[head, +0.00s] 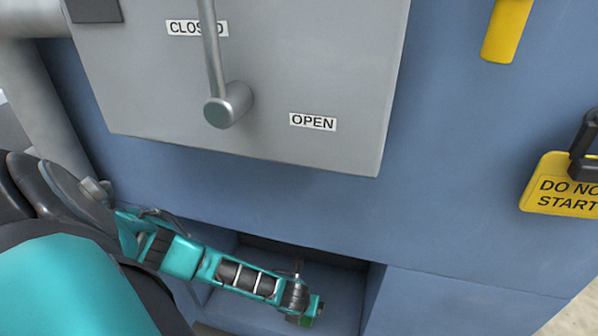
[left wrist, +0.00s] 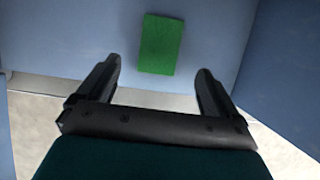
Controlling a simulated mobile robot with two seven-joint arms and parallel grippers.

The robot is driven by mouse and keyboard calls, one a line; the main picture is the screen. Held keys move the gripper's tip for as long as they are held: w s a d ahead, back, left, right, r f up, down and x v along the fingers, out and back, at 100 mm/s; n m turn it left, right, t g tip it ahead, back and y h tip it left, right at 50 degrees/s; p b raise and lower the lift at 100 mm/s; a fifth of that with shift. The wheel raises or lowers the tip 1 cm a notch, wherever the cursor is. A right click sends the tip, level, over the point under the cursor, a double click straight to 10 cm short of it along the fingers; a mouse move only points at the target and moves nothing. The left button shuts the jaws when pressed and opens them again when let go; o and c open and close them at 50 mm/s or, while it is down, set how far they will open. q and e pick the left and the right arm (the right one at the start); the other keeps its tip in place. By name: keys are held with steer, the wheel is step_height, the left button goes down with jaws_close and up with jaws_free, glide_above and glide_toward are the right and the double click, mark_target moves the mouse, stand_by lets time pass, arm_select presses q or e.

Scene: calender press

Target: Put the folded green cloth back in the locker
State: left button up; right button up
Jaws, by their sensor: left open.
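The folded green cloth (left wrist: 161,44) lies flat on a blue surface in the left wrist view, a small green rectangle. My left gripper (left wrist: 158,70) is open, with a finger to either side of the cloth's near end in the picture. The fingers hold nothing, and the cloth lies past their tips. In the head view, my left arm reaches down into an open blue recess (head: 345,293) low in the machine's front. A bit of green shows by the arm's end there; I cannot tell how much is cloth. My right gripper is in neither view.
Blue walls (left wrist: 282,60) stand close on both sides in the left wrist view. Above the recess is a grey panel (head: 300,70) with a lever (head: 228,104) between CLOSED and OPEN labels. A yellow DO NOT START tag (head: 562,185) with a black padlock hangs at right.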

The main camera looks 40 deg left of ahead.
arm_select(q)
steer(key=p+v, duration=0.1)
steer(key=v, duration=0.3)
steer(key=shift+s+r, duration=0.1)
steer(key=shift+r, duration=0.15)
stand_by(0.3)
